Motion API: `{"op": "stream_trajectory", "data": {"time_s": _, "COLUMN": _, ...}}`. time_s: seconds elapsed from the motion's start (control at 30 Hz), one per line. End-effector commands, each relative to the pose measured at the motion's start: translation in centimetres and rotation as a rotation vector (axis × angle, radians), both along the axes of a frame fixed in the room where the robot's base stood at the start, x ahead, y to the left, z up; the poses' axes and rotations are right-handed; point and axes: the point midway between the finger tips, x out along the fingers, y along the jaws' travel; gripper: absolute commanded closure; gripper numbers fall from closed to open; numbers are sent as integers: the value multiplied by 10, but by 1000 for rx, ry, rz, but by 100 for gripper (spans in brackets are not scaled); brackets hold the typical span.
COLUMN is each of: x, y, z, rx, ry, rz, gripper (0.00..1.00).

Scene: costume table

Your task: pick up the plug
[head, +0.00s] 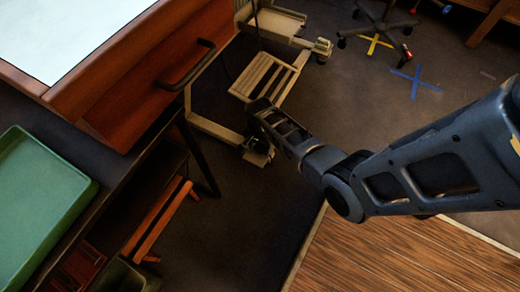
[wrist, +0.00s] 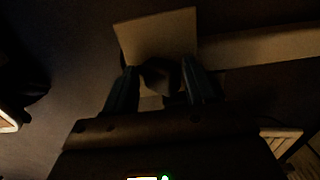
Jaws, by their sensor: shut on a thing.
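My gripper (head: 258,146) is low by the floor, beside a leg end of the beige wheeled frame. In the wrist view its two fingers (wrist: 160,90) are shut on a dark, rounded thing, which I take to be the plug (wrist: 161,74). The picture is very dark, so its outline and any cord are hard to make out. In the head view the gripper and the frame's caster area hide the plug.
The beige wheeled frame (head: 269,77) stands close around my gripper, and a beige panel (wrist: 157,32) lies just beyond the fingers. A wooden table with a handle (head: 187,68) and a green tray (head: 40,190) are at left.

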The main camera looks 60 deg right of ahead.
Motion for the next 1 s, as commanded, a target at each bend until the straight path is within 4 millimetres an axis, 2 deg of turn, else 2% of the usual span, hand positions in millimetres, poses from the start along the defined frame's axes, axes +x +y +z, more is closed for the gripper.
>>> {"op": "stream_trajectory", "data": {"time_s": 0.03, "x": 0, "y": 0, "z": 0, "rx": 0, "ry": 0, "rz": 0, "gripper": 52}}
{"op": "stream_trajectory", "data": {"time_s": 0.3, "x": 0, "y": 0, "z": 0, "rx": 0, "ry": 0, "rz": 0, "gripper": 76}}
{"op": "stream_trajectory", "data": {"time_s": 0.67, "x": 0, "y": 0, "z": 7, "rx": 0, "ry": 0, "rz": 0, "gripper": 76}}
{"op": "stream_trajectory", "data": {"time_s": 0.83, "x": 0, "y": 0, "z": 26, "rx": -1, "ry": -1, "rz": 1, "gripper": 76}}
{"op": "stream_trajectory", "data": {"time_s": 0.97, "x": 0, "y": 1, "z": 49, "rx": 0, "ry": 0, "rz": 2, "gripper": 76}}
{"op": "stream_trajectory", "data": {"time_s": 1.0, "x": -7, "y": -7, "z": 52, "rx": 0, "ry": 1, "rz": -3, "gripper": 76}}
